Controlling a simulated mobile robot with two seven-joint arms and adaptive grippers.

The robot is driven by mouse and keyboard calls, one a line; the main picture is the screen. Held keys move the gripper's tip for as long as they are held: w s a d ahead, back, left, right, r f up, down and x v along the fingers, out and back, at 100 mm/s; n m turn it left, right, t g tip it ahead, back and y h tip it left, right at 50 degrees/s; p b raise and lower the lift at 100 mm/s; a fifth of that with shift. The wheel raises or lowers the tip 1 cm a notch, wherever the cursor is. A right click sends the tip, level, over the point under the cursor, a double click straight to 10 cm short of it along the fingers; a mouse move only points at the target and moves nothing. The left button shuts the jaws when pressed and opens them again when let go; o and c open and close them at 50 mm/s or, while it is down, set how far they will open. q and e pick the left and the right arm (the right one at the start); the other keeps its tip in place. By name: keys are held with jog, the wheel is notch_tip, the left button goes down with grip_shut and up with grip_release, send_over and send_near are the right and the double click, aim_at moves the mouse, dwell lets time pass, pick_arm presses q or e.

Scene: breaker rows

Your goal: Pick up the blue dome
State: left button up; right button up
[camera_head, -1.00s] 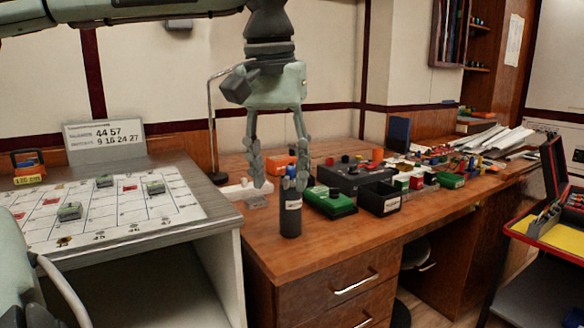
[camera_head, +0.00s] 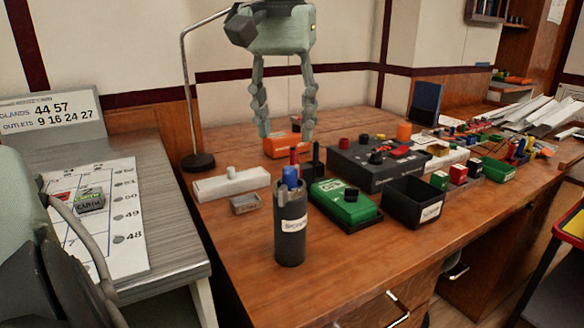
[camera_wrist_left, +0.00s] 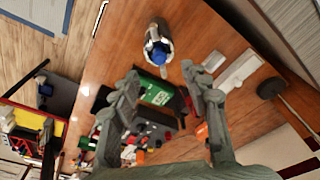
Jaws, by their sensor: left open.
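A blue rounded top (camera_head: 290,176), the only dome-like blue thing I see, sticks up from a dark labelled cylinder (camera_head: 290,235) standing upright near the desk's front left edge. A red tip (camera_head: 294,155) shows just behind it. The blue top also shows in the left wrist view (camera_wrist_left: 158,54), just beyond the fingertips. My left gripper (camera_head: 286,135) points down with its fingers apart and empty, above and seemingly behind the cylinder. It shows open in the left wrist view too (camera_wrist_left: 160,76). My right gripper is not in view.
A green box (camera_head: 345,200), black open bin (camera_head: 413,203) and grey control box (camera_head: 378,163) stand right of the cylinder. A white block (camera_head: 230,184) and lamp stand (camera_head: 197,161) are left. The desk front (camera_head: 350,260) is clear.

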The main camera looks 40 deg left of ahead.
aim_at(290, 168)
pick_arm(q)
jog(key=shift+w+a+f, duration=0.2)
jog(key=shift+w+f, duration=0.05)
jog(key=shift+f, duration=0.15)
jog(key=f, duration=0.4)
jog(key=w+f, duration=0.1)
jog(key=f, duration=0.1)
jog(key=shift+a+f, duration=0.1)
jog(key=shift+f, duration=0.3)
jog(key=shift+c, duration=0.4)
grip_shut()
